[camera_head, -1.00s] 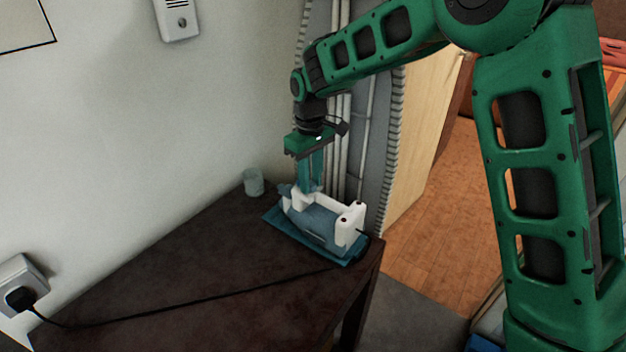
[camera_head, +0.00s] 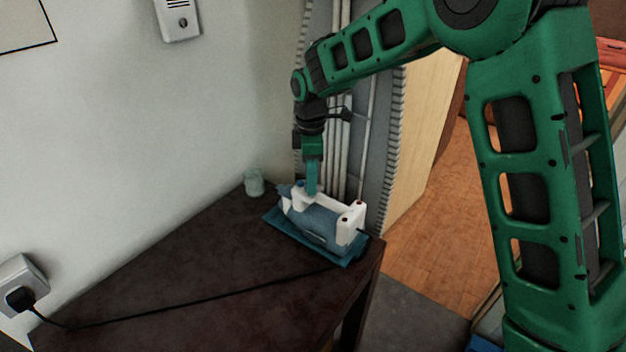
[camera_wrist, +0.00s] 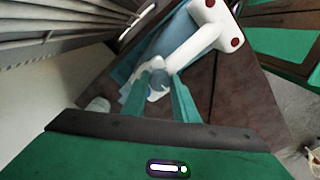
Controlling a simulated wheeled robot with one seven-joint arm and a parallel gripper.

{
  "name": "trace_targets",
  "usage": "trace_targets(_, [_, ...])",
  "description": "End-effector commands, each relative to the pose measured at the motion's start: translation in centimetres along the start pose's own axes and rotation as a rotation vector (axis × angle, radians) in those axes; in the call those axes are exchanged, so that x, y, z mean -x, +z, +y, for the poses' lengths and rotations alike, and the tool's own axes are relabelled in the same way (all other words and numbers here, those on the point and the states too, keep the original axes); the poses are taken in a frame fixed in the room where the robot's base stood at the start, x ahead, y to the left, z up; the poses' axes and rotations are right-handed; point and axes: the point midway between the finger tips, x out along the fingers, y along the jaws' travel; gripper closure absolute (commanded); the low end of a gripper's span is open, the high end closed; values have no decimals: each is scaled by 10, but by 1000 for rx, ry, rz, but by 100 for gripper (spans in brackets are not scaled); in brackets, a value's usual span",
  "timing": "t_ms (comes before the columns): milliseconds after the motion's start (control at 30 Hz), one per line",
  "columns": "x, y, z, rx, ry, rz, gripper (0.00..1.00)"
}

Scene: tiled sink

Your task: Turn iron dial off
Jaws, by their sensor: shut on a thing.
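The iron (camera_head: 322,222) is blue with a white handle and lies on a blue mat (camera_head: 345,260) on the dark table. My gripper (camera_head: 311,192) points down at the far left end of the iron's handle. In the wrist view the iron's white handle (camera_wrist: 196,44) runs up to the right. My gripper's two fingers (camera_wrist: 160,86) there are shut on the round grey-blue dial (camera_wrist: 160,78) at the handle's near end. The fingers hide part of the dial, and its setting cannot be read.
A small pale cup (camera_head: 254,182) stands behind the iron by the wall. A black cord (camera_head: 200,298) crosses the table to a wall socket (camera_head: 22,284). White pipes (camera_head: 343,150) rise behind the table.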

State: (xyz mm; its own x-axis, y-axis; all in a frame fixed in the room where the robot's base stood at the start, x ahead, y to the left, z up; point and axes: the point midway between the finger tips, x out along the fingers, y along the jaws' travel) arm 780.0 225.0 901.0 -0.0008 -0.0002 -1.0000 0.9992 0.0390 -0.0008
Motion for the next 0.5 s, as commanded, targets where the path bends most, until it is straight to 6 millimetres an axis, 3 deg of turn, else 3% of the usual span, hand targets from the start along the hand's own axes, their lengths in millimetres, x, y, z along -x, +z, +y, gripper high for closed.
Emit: trace_targets(500, [0, 0, 0, 80, -2, 0, 96])
